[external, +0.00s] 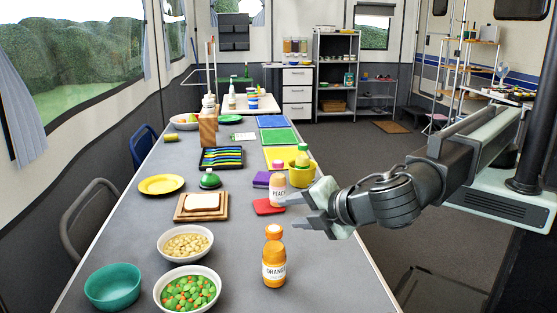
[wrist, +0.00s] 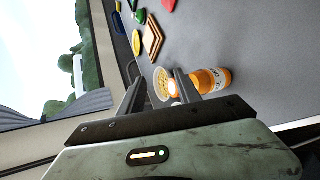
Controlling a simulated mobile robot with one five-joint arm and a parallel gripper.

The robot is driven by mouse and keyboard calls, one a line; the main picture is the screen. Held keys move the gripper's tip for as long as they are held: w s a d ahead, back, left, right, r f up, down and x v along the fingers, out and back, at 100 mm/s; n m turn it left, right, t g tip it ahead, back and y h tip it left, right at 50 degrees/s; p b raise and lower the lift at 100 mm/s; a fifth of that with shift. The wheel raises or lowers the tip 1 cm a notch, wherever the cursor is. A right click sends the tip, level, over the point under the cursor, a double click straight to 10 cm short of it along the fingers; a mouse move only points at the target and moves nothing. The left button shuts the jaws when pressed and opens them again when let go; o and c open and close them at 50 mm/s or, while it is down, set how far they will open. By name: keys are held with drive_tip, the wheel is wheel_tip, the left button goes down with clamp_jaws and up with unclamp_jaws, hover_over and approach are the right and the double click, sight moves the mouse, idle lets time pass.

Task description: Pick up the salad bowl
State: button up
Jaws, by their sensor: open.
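Several bowls stand at the near end of the long grey table; I cannot tell for sure which is the salad bowl. A white bowl of green and orange vegetables (external: 160,300) is at the front, an empty teal bowl (external: 112,288) is to its left, and a white bowl of chickpeas (external: 163,243) is behind them. My gripper (external: 288,212) is open and empty, above the table's right side, apart from all the bowls. In the wrist view, my gripper (wrist: 157,82) has the chickpea bowl (wrist: 156,83) between and beyond its fingers; the vegetable and teal bowls are not visible there.
An orange bottle (external: 274,258) stands right of the bowls; in the wrist view, the bottle (wrist: 213,79) is beside a finger. A peach bottle (external: 277,190) stands behind my gripper. Bread on a board (external: 202,215) and a yellow plate (external: 161,184) lie farther back. Bare tabletop surrounds the orange bottle.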

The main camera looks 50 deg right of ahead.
drive_tip(key=s+a+f+n+t+b, duration=0.1)
drive_tip(key=s+a+f+n+b, duration=0.1)
drive_tip(key=a+f+b, duration=0.3)
drive_tip(key=n+t+y+b, duration=0.1)
drive_tip(key=n+b, duration=0.4)
drive_tip(key=b, duration=0.6)
approach(218, 283)
drive_tip(key=shift+w+d+f, duration=0.65)
drive_tip(key=shift+d+f, duration=0.1)
drive_tip(key=shift+w+a+f, duration=0.1)
drive_tip(key=shift+w+a, duration=0.1)
drive_tip(key=shift+a, duration=0.05)
drive_tip(key=shift+w+r, duration=0.15)
drive_tip(key=shift+r, duration=0.05)
drive_tip(key=shift+b+x, duration=0.4)
drive_tip(key=shift+x, duration=0.55)
drive_tip(key=x, duration=0.4)
drive_tip(key=b+x, duration=0.1)
drive_tip(key=x, duration=0.1)
drive_tip(key=shift+w+a+r, duration=0.1)
drive_tip(key=shift+a+r, duration=0.2)
drive_tip(key=shift+a, duration=0.1)
clamp_jaws()
